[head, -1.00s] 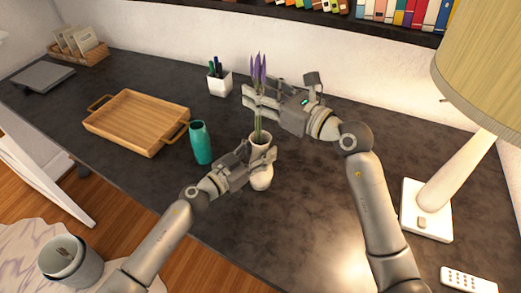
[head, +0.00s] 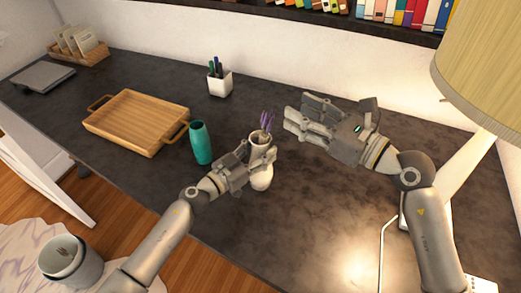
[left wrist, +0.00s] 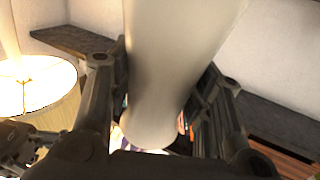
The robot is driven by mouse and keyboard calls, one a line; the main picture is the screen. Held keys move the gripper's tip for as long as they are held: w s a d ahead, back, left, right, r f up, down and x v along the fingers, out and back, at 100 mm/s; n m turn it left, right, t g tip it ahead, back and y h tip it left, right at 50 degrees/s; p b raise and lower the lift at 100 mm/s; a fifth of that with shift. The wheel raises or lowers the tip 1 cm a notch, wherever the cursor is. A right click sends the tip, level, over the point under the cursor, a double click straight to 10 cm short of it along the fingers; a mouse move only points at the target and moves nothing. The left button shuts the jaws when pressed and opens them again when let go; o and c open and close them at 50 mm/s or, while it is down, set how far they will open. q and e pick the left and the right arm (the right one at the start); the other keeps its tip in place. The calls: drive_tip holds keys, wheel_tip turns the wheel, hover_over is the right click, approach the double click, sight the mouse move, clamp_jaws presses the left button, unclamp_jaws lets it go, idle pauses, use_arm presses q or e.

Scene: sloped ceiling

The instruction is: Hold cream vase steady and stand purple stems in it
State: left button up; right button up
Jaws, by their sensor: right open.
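The cream vase (head: 261,178) stands upright on the dark desk, left of my right gripper. My left gripper (head: 262,158) is shut around its neck; the left wrist view shows the vase (left wrist: 175,60) between the two fingers (left wrist: 165,110). The purple stems (head: 267,122) stand in the vase, their purple tips just above its rim. Their lower parts are hidden inside it. My right gripper (head: 298,118) is open and empty, to the right of the stems and apart from them.
A teal vase (head: 201,143) stands close left of my left gripper. A wooden tray (head: 137,121) and a white pen cup (head: 220,84) are farther back. A lamp (head: 475,170) stands at the right.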

use_arm(q)
drive_tip(key=o, duration=0.5)
drive_tip(key=shift+o, duration=0.2)
drive_tip(key=v, duration=1.2)
drive_tip(key=shift+a, duration=0.1)
